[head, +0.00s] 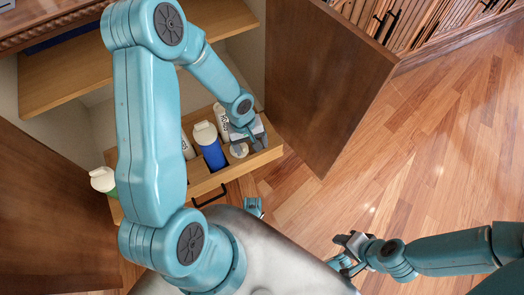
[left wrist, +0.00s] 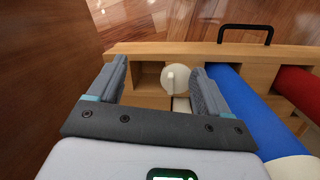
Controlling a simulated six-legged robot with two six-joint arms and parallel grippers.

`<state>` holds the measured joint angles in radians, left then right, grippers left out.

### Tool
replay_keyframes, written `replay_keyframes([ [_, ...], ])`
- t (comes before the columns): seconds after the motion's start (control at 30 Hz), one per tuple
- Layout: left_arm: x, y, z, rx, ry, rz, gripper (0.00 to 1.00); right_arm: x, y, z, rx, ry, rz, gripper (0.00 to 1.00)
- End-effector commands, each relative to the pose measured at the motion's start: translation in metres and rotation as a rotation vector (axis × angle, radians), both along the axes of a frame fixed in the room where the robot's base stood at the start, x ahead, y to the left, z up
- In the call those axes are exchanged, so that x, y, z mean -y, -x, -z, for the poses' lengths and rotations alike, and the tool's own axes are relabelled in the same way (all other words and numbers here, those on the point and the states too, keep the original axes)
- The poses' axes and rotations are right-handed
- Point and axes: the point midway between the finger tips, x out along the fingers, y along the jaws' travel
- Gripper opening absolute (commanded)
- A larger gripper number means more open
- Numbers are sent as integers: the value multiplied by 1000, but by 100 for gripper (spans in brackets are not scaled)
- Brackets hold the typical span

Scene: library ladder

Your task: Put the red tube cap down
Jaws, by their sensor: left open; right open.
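A white round cap with a raised ridge (left wrist: 175,78), likely the red tube's cap, sits in a compartment of the wooden drawer; it also shows in the head view (head: 238,151). The red tube (left wrist: 298,88) lies at the right edge of the left wrist view and is hidden in the head view. My right gripper (head: 347,252) is open and empty over the floor.
The drawer (head: 225,174) also holds a blue tube (head: 213,156) with a white cap and white labelled tubes (head: 221,118). A green tube with a white cap (head: 103,180) is at its left. An open cabinet door (head: 325,75) stands right of it. The floor at right is clear.

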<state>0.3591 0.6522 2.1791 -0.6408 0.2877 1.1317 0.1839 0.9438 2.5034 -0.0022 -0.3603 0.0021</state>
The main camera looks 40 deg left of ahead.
Motion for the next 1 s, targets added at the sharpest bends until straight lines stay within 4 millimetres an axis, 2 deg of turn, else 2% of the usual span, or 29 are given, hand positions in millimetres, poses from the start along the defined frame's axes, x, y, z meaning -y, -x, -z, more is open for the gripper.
replay_keyframes([
  [0.03,34,12,12,11,69,97,79,0,0,0,0,0,0,43],
  [0.1,75,28,25,59,149,238,79,0,0,0,0,0,0,43],
  [0.2,115,51,38,129,196,411,79,0,0,0,0,0,1,43],
  [0.3,134,71,47,177,186,540,79,0,0,0,0,0,1,43],
  [0.5,141,87,53,210,149,658,79,0,0,0,1,0,1,43],
  [0.77,141,87,53,212,146,662,79,0,0,-1,1,0,1,43],
  [0.87,141,87,44,212,146,662,79,0,0,-9,1,0,1,43],
  [1.0,141,87,12,212,147,663,79,0,0,-41,0,0,0,43],
])
